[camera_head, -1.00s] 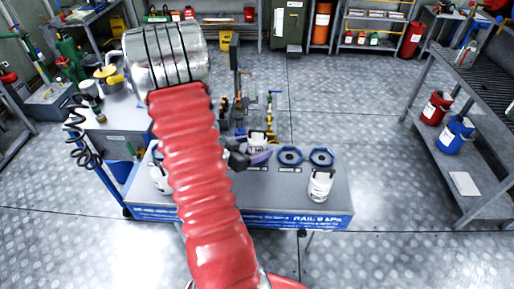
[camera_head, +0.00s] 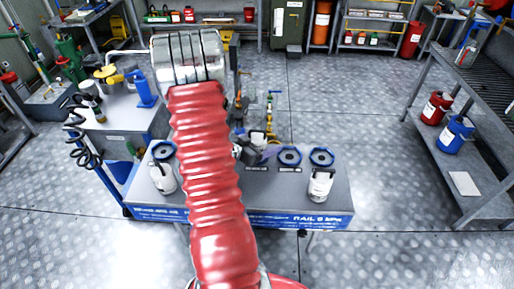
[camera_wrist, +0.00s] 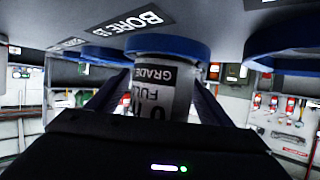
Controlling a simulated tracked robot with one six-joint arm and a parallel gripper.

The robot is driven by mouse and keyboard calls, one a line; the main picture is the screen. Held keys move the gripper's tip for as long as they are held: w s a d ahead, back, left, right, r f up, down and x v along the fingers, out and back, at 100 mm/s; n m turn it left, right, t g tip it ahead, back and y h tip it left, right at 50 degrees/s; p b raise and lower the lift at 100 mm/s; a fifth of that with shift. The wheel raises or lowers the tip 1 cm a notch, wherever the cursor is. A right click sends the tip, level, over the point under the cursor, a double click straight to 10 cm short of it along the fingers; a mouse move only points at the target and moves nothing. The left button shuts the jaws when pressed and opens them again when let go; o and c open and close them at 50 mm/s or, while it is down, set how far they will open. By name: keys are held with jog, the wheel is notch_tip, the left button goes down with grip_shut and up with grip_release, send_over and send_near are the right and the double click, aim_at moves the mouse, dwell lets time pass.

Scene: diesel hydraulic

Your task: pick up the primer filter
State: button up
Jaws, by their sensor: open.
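My gripper (camera_head: 248,152) is low over the bench, largely hidden behind my red arm in the head view. In the wrist view my gripper (camera_wrist: 157,92) is open, with one dark finger on each side of a pale canister (camera_wrist: 153,75). The canister has a label with partly readable upside-down print and a blue ring at its bench end. I cannot tell whether the fingers touch it, or whether it is the primer filter. White canisters also stand at the bench's left (camera_head: 163,178) and right (camera_head: 320,185).
The grey bench (camera_head: 270,190) has a blue front edge and blue rings (camera_head: 290,156) on top. Another blue ring (camera_wrist: 290,45) is close beside my gripper in the wrist view. Shelving with red and blue cans (camera_head: 455,133) stands at right. Open floor lies between.

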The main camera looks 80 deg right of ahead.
jog(key=shift+c, duration=0.3)
jog(key=c, duration=1.3)
jog(key=shift+r, duration=0.1)
jog(key=shift+r, duration=5)
